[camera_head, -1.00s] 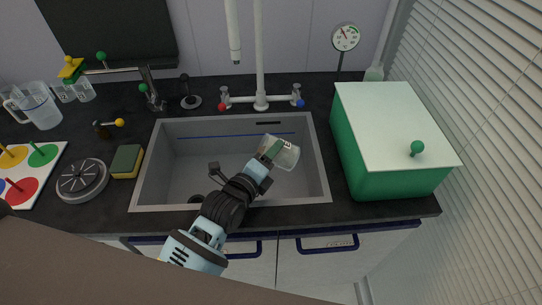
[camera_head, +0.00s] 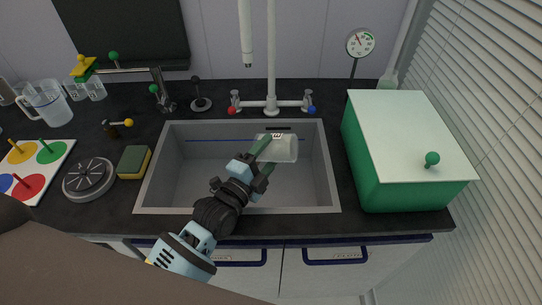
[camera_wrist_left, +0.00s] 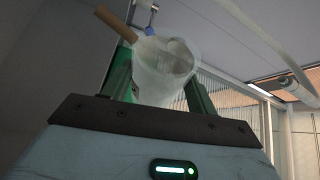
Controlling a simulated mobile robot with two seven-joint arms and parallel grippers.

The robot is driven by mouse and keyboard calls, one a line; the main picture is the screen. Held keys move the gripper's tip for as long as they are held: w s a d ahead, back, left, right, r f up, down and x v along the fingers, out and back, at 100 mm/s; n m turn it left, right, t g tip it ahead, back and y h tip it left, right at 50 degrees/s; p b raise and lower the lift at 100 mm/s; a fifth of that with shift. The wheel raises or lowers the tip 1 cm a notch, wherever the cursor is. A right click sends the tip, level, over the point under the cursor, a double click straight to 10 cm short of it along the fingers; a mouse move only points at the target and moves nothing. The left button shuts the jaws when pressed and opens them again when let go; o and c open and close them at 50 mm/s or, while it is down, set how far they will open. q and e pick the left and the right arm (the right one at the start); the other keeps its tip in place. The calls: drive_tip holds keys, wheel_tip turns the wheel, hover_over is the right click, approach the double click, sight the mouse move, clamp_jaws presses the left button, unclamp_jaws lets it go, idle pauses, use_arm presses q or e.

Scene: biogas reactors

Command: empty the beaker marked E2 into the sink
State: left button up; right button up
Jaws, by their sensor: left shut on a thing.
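My left gripper (camera_head: 264,160) reaches into the grey sink (camera_head: 205,172) from the front, its green fingers shut on a clear beaker (camera_head: 287,149). The beaker is held over the basin, tipped onto its side and roughly level in the head view. A dark mark, partly readable as an E, shows near its upper left edge. In the left wrist view the beaker (camera_wrist_left: 163,75) sits between the two green fingers, with pale, translucent walls. I cannot tell whether liquid is in it. My right gripper is not in view.
A tap with red and blue knobs (camera_head: 271,107) stands behind the sink. A green box with a white lid (camera_head: 405,130) is close on the right. A sponge (camera_head: 134,162), a round dark device (camera_head: 89,179) and a jug (camera_head: 48,103) are on the left counter.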

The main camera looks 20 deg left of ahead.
use_arm(q)
drive_tip(key=shift+a+r+n, duration=0.25)
drive_tip(key=shift+a+n, duration=0.1)
drive_tip(key=shift+n, duration=0.55)
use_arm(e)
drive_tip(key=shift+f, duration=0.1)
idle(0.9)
use_arm(q)
drive_tip(key=shift+r, duration=0.1)
drive_tip(key=shift+r+t+p, duration=0.3)
drive_tip(key=shift+r, duration=0.2)
drive_tip(key=shift+r+p, duration=1.75)
drive_tip(key=shift+r, duration=0.75)
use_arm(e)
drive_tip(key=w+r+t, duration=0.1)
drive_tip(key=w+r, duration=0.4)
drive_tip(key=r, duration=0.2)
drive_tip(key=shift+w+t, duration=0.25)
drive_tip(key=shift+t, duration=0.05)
use_arm(q)
drive_tip(key=shift+f, duration=0.1)
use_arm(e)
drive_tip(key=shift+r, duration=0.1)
